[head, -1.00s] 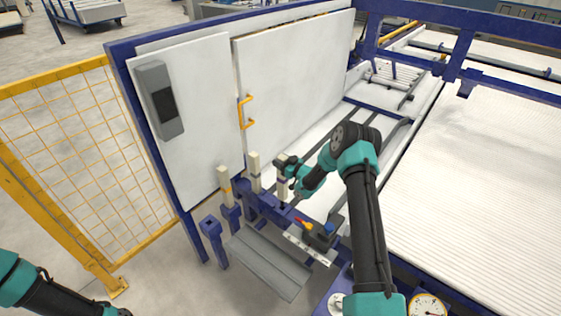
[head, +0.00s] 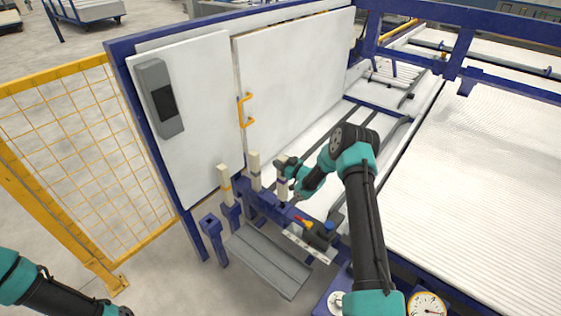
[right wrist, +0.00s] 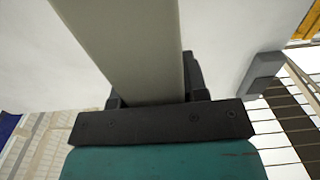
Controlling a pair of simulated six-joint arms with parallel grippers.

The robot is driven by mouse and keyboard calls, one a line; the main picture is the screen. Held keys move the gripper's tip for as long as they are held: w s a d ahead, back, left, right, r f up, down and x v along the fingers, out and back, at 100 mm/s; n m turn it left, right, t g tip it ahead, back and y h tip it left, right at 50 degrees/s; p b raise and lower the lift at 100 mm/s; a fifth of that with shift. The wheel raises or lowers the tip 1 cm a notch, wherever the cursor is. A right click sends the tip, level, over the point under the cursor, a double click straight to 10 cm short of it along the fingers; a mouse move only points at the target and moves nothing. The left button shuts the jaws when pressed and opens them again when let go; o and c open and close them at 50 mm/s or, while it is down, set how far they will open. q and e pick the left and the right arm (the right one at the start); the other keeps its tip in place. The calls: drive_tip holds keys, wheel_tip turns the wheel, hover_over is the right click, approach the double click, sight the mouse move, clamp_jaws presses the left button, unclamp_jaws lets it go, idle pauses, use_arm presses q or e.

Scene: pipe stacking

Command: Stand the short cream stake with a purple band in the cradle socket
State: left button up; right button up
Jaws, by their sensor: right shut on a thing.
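My right gripper (head: 284,168) is shut on a short cream stake (head: 283,187) that stands about upright at the right end of a row of stakes. In the right wrist view the stake (right wrist: 125,45) fills the space between the fingers and runs up out of the picture. Its band is too small to make out clearly. An empty-looking blue socket (head: 210,222) stands at the left end of the row; I cannot tell whether it is the cradle socket. My left gripper is out of view; only part of that arm shows at lower left.
Two other cream stakes, one with an orange band (head: 225,184) and one beside it (head: 255,168), stand in blue holders to the left. White panels (head: 292,80) rise behind. A grey tray (head: 268,262) and a dark block with coloured parts (head: 318,232) lie in front.

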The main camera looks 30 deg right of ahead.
drive_tip(key=shift+f, duration=0.6)
idle(0.3)
drive_tip(key=shift+f, duration=2.25)
drive_tip(key=o, duration=1.2)
drive_tip(key=shift+f, duration=0.1)
drive_tip(key=v, duration=1.7)
drive_tip(key=shift+s, duration=0.25)
